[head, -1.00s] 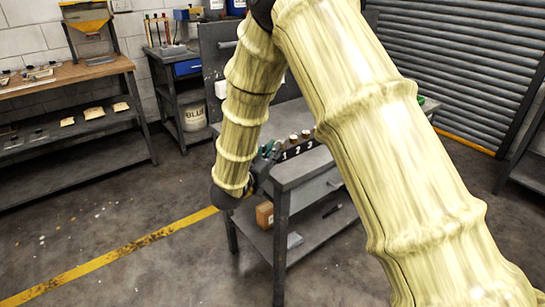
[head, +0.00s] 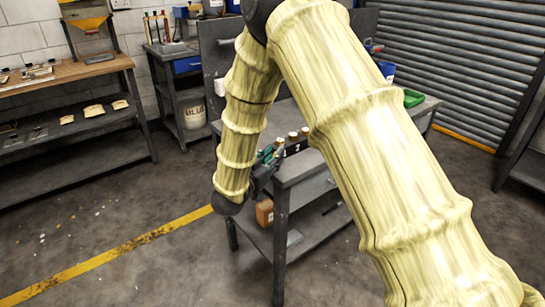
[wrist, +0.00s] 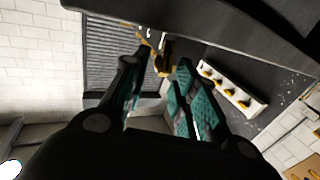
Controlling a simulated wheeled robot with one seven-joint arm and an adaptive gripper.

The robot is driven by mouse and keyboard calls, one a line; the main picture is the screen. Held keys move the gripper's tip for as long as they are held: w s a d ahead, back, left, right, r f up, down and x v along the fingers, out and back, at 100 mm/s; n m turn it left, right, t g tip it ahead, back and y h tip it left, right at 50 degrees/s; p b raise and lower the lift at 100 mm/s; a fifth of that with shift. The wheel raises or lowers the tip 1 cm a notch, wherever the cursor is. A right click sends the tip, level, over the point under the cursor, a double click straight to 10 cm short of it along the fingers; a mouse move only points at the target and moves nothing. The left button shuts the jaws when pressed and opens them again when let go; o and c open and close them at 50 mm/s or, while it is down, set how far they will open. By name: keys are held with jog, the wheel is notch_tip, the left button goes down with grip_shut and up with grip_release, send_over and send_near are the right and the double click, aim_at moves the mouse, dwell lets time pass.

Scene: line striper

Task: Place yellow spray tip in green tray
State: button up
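The green tray (head: 413,97) lies on the far right part of the workbench, partly behind my arm. A dark numbered rack (head: 293,147) stands at the bench's near left edge, with small tan-yellow tops along it. I cannot tell which is the yellow spray tip. My gripper (head: 264,160) is low beside that bench edge, close to the rack, partly hidden by my wrist. In the wrist view, my gripper (wrist: 157,68) has its teal-padded fingers apart. A tan-yellow and dark object (wrist: 161,58) shows just beyond the fingertips, not visibly gripped.
A blue container (head: 386,69) stands behind the tray. A brown box-like object (head: 265,213) is on the bench's lower shelf. In the wrist view, a pale strip (wrist: 232,88) holds several yellow pieces. Open floor lies left of the bench.

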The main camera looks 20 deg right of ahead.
jog(key=shift+r, duration=0.55)
jog(key=v, duration=1.2)
jog(key=s+d+f+n+g+y+p, duration=0.1)
jog(key=s+d+f+n+y, duration=0.2)
jog(key=f, duration=0.6)
jog(key=s+d+f+n+g+y+p, duration=0.1)
jog(key=s+f+y, duration=0.3)
jog(key=f, duration=0.5)
jog(key=s+d+f+n+g+y+p, duration=0.1)
jog(key=s+d+f+n+g+y, duration=0.15)
jog(key=s+f, duration=0.45)
jog(key=s+d+f+n+g+y+p, duration=0.1)
jog(key=s+f, duration=0.4)
jog(key=s, duration=0.8)
jog(key=s+d+f+n+g+y+p, duration=0.1)
jog(key=s+f+g+y, duration=0.2)
jog(key=s, duration=1)
notch_tip(320, 180, down, 3)
jog(key=g, duration=0.3)
jog(key=shift+s+d+r+n+p, duration=0.15)
jog(key=shift+s+r+n+p, duration=0.1)
jog(key=shift+n+p, duration=0.1)
jog(key=shift+g, duration=0.25)
